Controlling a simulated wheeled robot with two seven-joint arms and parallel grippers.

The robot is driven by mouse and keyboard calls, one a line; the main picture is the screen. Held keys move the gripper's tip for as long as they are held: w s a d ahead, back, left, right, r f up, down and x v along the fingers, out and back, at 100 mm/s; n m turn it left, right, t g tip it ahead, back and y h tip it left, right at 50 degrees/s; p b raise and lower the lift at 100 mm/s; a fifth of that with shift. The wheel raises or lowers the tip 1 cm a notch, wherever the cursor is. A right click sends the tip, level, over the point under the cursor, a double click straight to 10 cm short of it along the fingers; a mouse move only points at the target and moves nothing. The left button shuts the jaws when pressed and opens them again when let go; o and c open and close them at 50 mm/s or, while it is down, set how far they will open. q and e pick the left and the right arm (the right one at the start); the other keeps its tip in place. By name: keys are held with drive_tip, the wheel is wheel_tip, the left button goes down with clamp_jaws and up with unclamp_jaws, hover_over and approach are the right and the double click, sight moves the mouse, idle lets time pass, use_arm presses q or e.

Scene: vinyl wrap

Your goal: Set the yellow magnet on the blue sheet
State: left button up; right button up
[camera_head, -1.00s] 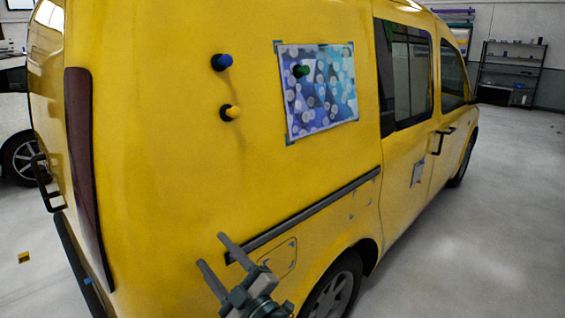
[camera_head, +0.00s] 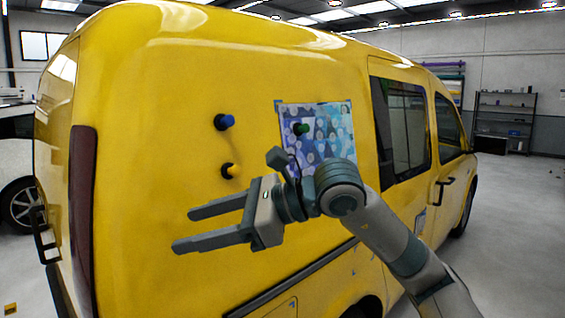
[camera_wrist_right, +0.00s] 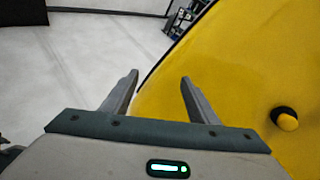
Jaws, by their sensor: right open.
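The yellow magnet (camera_head: 231,171) sits on the yellow van's side panel, below the blue magnet (camera_head: 224,122). In the right wrist view the yellow magnet (camera_wrist_right: 287,121) is at the far right, outside the jaws. The blue patterned sheet (camera_head: 330,118) is taped to the panel right of the magnets, with a green magnet (camera_head: 301,129) on it. My right arm hides the sheet's lower part. My right gripper (camera_head: 182,230) is open and empty, below and left of the yellow magnet in the head view. It also shows in the wrist view (camera_wrist_right: 158,82). My left gripper is not visible.
The yellow van (camera_head: 150,120) fills the middle, with a dark rail (camera_head: 300,278) along its side and a window (camera_head: 402,125) to the right. A shelf rack (camera_head: 505,120) stands far right. A white car (camera_head: 17,165) is at the left. Grey floor is open at right.

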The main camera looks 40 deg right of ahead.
sight(238, 172)
drive_tip(key=d+r+m+t+h, duration=0.1)
drive_tip(key=d+r+h, duration=0.2)
drive_tip(key=d, duration=0.2)
drive_tip(key=s+d+r+m+t+h, duration=0.1)
drive_tip(key=d+r+h, duration=0.1)
drive_tip(key=d, duration=0.4)
drive_tip(key=d+r+m+t+h, duration=0.1)
drive_tip(key=d+r+m+h, duration=0.1)
drive_tip(key=d+h, duration=0.3)
drive_tip(key=shift+s+d+r+t, duration=0.35)
drive_tip(key=shift+d+r, duration=0.2)
drive_tip(key=shift+r, duration=0.25)
drive_tip(key=p+x, duration=0.6)
drive_tip(key=x, duration=1)
drive_tip(key=shift+w+a, duration=0.1)
drive_tip(key=shift+w, duration=0.05)
drive_tip(key=shift+w+f, duration=0.25)
drive_tip(key=shift+w, duration=0.25)
drive_tip(key=c, duration=1.3)
drive_tip(key=shift+o, duration=0.2)
